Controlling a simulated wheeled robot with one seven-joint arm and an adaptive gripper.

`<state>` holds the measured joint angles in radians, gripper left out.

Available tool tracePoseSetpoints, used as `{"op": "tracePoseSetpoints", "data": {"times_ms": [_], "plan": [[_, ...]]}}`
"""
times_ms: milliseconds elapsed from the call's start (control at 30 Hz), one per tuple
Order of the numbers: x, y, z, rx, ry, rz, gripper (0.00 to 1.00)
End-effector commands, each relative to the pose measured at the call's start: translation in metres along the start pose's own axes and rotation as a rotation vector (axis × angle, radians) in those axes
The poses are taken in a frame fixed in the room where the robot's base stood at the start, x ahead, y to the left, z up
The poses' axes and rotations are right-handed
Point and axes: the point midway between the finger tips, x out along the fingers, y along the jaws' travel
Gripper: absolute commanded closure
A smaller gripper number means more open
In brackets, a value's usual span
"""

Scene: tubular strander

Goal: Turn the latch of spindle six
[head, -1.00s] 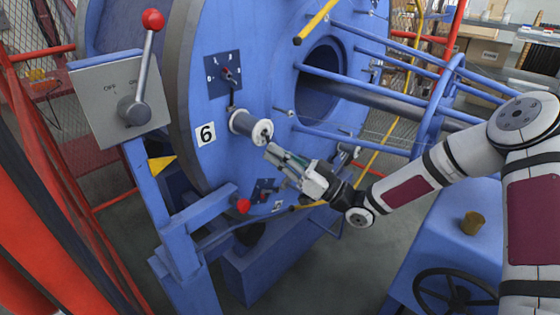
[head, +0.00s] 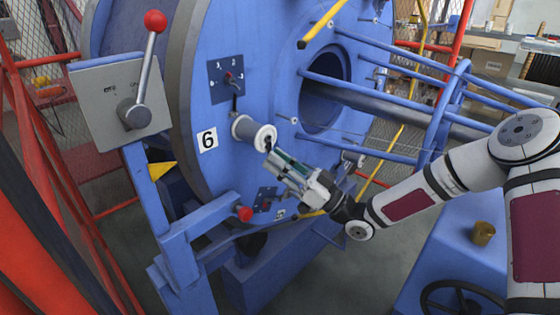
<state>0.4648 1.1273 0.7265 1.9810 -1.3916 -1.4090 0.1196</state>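Spindle six (head: 245,128) is a pale spool on the blue strander disc (head: 215,170), to the right of the white plate marked 6 (head: 208,140). Its light outer end faces right, toward my gripper. My gripper (head: 268,152) points up and left, with its fingertips at the lower part of that end. A small dark piece, perhaps the latch, shows at the spool's end by the fingertips. The latch itself is too small to make out clearly. I cannot tell whether the fingers touch it or how far apart they are.
A grey box with a red-knobbed lever (head: 153,62) stands left of the disc. Blue horizontal bars (head: 385,85) run right from the disc above my arm. A blue cabinet with a brass cup (head: 483,233) stands at lower right. Red fencing (head: 45,180) is at left.

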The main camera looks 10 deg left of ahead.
Motion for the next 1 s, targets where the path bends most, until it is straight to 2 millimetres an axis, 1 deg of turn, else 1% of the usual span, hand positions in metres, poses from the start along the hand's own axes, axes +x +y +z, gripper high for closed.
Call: {"op": "tracePoseSetpoints", "data": {"times_ms": [167, 267, 367, 600, 700, 833, 1000], "plan": [[-0.001, 0.0, 0.0, 0.0, 0.0, 0.0, 0.71], [-0.009, 0.001, 0.0, 0.0, 0.0, 0.001, 0.71], [-0.024, 0.001, 0.0, 0.001, -0.001, 0.003, 0.71], [-0.073, 0.001, 0.0, 0.0, 0.0, 0.003, 0.71], [-0.091, 0.001, 0.0, 0.0, 0.0, 0.003, 0.71], [-0.108, 0.001, 0.0, 0.0, 0.0, 0.002, 0.71], [-0.119, 0.0, 0.0, 0.001, 0.0, 0.001, 0.71]]}}
